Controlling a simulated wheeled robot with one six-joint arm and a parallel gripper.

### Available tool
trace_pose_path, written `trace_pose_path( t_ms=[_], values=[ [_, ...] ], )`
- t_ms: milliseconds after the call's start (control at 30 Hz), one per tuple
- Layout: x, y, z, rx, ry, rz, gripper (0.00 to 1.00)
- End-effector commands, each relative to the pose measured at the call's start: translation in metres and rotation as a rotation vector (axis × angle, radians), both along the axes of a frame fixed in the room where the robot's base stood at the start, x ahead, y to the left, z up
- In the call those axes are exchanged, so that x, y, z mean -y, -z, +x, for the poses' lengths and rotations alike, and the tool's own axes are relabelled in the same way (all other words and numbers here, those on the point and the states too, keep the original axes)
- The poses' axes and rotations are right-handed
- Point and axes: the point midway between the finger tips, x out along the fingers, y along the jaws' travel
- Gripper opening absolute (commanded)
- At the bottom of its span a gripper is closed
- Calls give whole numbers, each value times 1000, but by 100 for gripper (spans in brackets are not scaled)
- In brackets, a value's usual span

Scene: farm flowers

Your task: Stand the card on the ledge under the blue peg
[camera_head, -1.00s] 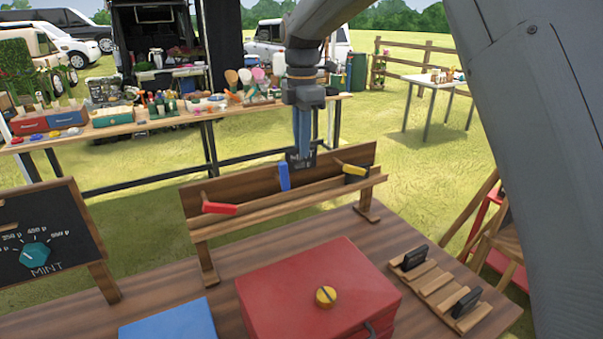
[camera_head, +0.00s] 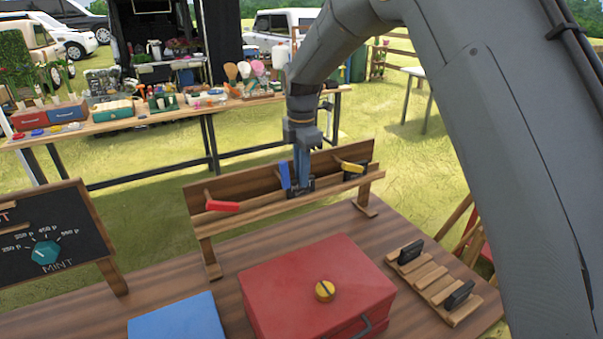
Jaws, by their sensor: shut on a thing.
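My gripper (camera_head: 302,176) is shut on a small black card (camera_head: 305,189), low at the front of the wooden peg rack. The card is at the ledge (camera_head: 255,212), just right of the blue peg (camera_head: 285,176). Whether its lower edge touches the ledge I cannot tell. The gripper hides part of the card.
A red box (camera_head: 290,275) with a yellow knob and a blue panel (camera_head: 180,322) are in front of the rack. A slatted wooden holder (camera_head: 440,285) with dark cards is at right. A chalkboard (camera_head: 45,240) with a teal dial stands at left.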

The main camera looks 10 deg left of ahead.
Motion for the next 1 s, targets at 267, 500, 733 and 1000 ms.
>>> trace_pose_path(
  t_ms=[267, 500, 733, 1000],
  values=[
    [0, 2, 0, 0, 0, 0, 30],
    [0, 1, 0, 0, 0, 0, 30],
    [0, -23, 1, 4, 0, 2, 30],
    [-1, -78, 2, 4, 0, 2, 30]
  ],
)
